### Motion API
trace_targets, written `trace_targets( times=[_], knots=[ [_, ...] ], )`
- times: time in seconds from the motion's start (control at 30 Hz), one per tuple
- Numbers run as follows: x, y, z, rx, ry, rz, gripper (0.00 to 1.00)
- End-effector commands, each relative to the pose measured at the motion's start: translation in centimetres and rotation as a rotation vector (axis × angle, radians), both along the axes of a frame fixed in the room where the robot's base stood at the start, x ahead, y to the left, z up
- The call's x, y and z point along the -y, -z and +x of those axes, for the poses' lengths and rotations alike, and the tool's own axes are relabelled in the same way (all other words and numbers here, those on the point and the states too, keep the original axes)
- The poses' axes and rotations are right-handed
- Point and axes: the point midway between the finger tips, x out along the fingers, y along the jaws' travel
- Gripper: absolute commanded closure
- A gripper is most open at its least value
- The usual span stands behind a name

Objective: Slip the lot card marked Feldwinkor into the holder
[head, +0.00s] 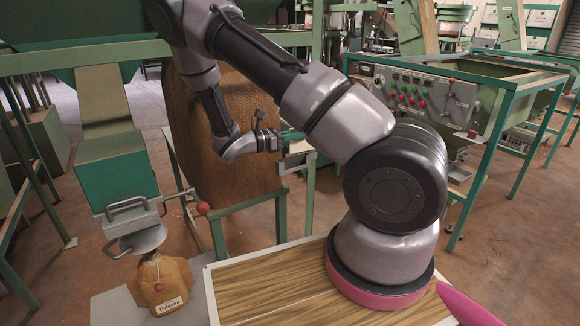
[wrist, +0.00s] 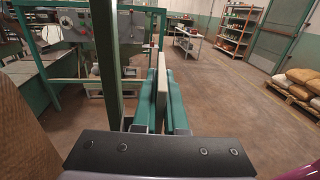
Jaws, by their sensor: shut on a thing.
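My gripper (wrist: 163,82) has its two teal fingers shut on a thin pale card (wrist: 162,68), which stands edge-on between them in the wrist view. Its face is turned away, so I cannot read any name on it. In the head view my gripper (head: 288,137) is off the end of the arm at mid-picture, beside the green frame of a hopper. A small grey-white metal piece (head: 296,161) sits at that frame just below the fingers; I cannot tell for sure whether it is the holder.
A brown hopper panel (head: 222,130) stands behind my forearm. A labelled tan sack (head: 162,285) is under a grey clamp spout (head: 132,217) at lower left. A control panel (head: 425,95) with coloured buttons is at right. Open floor (wrist: 222,112) lies right in the wrist view.

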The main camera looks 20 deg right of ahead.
Motion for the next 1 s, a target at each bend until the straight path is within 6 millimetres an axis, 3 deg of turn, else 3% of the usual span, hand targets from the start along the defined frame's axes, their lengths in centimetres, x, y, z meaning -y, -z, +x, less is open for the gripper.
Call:
trace_targets(
  times=[0.13, 0.33, 0.63, 1.0],
  knots=[
    [-0.9, -1.3, 2.6, 0.001, -0.109, 0.0, 1.0],
    [-1.9, -1.4, 3.2, -0.002, -0.143, -0.001, 1.0],
    [-1.7, 3.6, 3.1, -0.004, -0.137, 0.001, 1.0],
    [-1.7, 7.5, 3.1, -0.004, -0.137, 0.0, 1.0]
  ],
)
